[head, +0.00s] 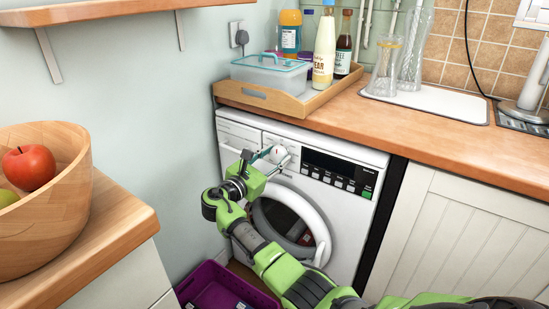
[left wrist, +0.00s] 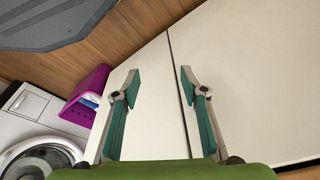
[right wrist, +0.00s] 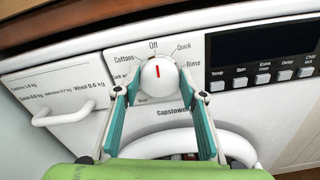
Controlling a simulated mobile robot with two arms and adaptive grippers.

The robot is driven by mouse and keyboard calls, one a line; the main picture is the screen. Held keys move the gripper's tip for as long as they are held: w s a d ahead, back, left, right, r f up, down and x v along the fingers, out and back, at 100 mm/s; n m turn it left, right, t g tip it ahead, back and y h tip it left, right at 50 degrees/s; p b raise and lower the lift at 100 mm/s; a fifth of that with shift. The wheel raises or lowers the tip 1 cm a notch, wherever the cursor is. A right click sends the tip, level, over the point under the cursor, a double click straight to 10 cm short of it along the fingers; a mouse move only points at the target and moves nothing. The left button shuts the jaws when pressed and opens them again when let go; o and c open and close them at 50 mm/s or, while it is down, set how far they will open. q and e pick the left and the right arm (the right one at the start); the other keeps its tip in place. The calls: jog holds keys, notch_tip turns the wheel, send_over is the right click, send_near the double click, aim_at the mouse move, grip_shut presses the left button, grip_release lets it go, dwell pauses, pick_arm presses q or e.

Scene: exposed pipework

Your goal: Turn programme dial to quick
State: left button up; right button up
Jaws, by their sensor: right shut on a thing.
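The programme dial (right wrist: 158,80) is a round white knob with a red pointer line on the washing machine's front panel. In the right wrist view its pointer stands upright, towards "Off"; the "Quick" label (right wrist: 182,48) is up and right of it. In the head view the dial (head: 280,153) is partly hidden. My right gripper (right wrist: 159,86) is shut on the dial, with one teal finger on each side; it also shows in the head view (head: 272,160). My left gripper (left wrist: 155,80) is open and empty, and shows only in the left wrist view.
The washing machine (head: 352,225) stands under a wooden worktop (head: 440,133). A display with a row of buttons (right wrist: 263,78) is right of the dial, and a drawer handle (right wrist: 63,115) is left. A purple crate (head: 215,288) is on the floor. A fruit bowl (head: 50,220) stands left.

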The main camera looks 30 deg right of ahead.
jog(key=shift+f+m, duration=0.1)
jog(key=shift+m, duration=0.5)
jog(key=m+b, duration=0.2)
jog(key=m, duration=0.2)
jog(key=shift+s+m, duration=0.1)
jog(key=shift+m, duration=0.3)
pick_arm(q)
jog(key=w+v, duration=0.2)
jog(key=v, duration=0.7)
jog(key=shift+r+t, duration=0.25)
jog(key=shift+t, duration=0.05)
pick_arm(e)
jog(key=shift+m, duration=0.6)
pick_arm(q)
jog(key=shift+s, duration=0.1)
pick_arm(e)
jog(key=o, duration=1.1)
jog(key=v, duration=1.2)
jog(key=shift+s+f, duration=0.1)
